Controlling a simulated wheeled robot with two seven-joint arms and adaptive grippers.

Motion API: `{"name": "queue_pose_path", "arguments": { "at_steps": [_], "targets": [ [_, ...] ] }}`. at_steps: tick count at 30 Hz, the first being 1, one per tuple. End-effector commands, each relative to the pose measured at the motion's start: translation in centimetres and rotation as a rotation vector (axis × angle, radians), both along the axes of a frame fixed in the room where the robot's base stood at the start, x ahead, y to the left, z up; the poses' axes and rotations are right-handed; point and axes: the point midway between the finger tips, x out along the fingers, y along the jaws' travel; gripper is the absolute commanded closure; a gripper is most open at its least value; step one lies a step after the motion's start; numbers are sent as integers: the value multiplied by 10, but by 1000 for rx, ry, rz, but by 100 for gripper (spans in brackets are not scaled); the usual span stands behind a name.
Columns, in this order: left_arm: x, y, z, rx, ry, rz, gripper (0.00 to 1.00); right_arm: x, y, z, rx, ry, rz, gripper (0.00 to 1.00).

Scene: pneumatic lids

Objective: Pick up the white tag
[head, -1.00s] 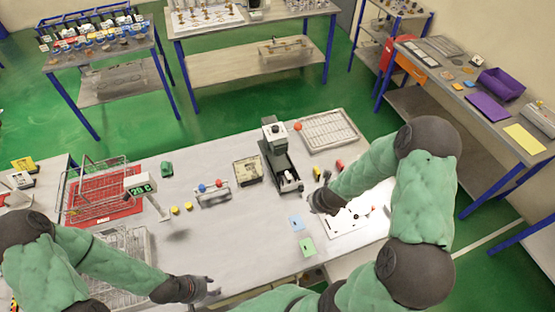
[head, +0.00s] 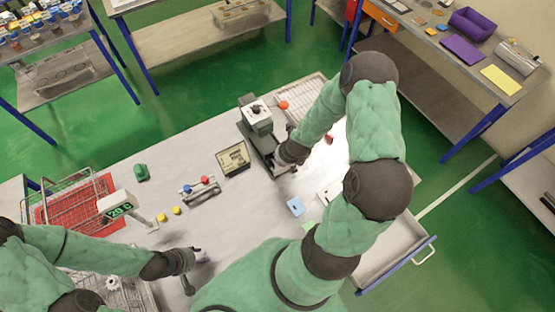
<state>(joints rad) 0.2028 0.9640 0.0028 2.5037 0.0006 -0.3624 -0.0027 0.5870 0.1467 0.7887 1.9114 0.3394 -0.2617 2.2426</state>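I cannot make out a white tag for certain. A light blue tag (head: 295,207) lies flat on the grey table, and a green tag (head: 308,227) beside it is mostly hidden by my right arm. My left gripper (head: 194,270) is over the table's near left part, empty, with its fingers apart. My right gripper (head: 285,165) is at the base of the grey press-like device (head: 258,120). Its fingertips are hidden, so its grip does not show.
An open drawer (head: 378,272) with a blue front juts from the table's right end. The middle front is clear.

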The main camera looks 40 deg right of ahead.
Motion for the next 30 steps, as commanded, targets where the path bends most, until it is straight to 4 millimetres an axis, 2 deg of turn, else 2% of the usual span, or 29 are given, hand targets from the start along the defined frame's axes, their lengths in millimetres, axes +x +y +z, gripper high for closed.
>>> {"name": "queue_pose_path", "arguments": {
  "at_steps": [5, 15, 24, 27, 30],
  "targets": [
    [0, 0, -1, 0, -1, 0, 60, 6, 0, -11, 1, 2, 1, 66],
    [1, 0, -10, 0, -1, 0, 60, 22, -1, -45, 0, 0, 0, 66],
    [1, 0, -10, 0, -1, 0, 60, 24, -1, -46, 0, 0, 0, 66],
    [1, 0, -10, 0, -1, 0, 60, 24, -1, -46, 0, 0, 0, 94],
    [1, 0, -10, 0, -1, 0, 60, 23, -1, -46, 0, 0, 0, 97]
  ]
}}
